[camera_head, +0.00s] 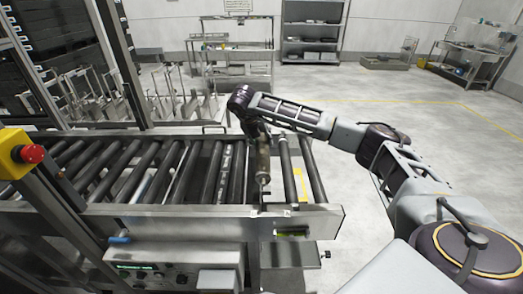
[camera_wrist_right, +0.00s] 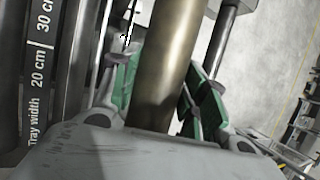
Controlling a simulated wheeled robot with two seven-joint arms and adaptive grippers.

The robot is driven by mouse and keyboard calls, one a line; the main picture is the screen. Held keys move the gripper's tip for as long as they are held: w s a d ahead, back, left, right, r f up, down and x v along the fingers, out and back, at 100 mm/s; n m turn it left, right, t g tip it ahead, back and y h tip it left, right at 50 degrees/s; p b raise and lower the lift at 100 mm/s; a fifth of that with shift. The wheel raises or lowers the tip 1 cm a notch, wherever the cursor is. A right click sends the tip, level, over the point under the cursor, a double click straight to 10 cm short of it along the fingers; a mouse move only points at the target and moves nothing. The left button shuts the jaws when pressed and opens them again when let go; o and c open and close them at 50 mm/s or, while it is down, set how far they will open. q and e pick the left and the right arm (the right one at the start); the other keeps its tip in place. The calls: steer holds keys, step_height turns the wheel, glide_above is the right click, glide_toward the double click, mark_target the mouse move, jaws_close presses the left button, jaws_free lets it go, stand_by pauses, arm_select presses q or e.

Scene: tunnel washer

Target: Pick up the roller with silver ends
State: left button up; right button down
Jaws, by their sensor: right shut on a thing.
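The roller (camera_wrist_right: 165,65) fills the middle of the right wrist view as a brownish, metallic cylinder. Its silver ends cannot be made out there. In the head view the roller (camera_head: 263,160) stands out as a lighter, brownish piece near the right end of the conveyor. My right gripper (camera_wrist_right: 158,95) is shut on the roller, with green finger pads on both sides of it. In the head view my right arm reaches in from the right and the gripper (camera_head: 258,135) points down at the roller. My left gripper is not in view.
The conveyor frame (camera_head: 215,222) has several dark rollers and a raised metal side rail. A control box (camera_head: 170,272) hangs on its front. A yellow box with a red button (camera_head: 32,154) is at left. Open floor (camera_head: 430,110) lies right of the conveyor.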

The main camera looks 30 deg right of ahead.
steer(key=shift+r, duration=1.05)
steer(key=shift+f, duration=0.1)
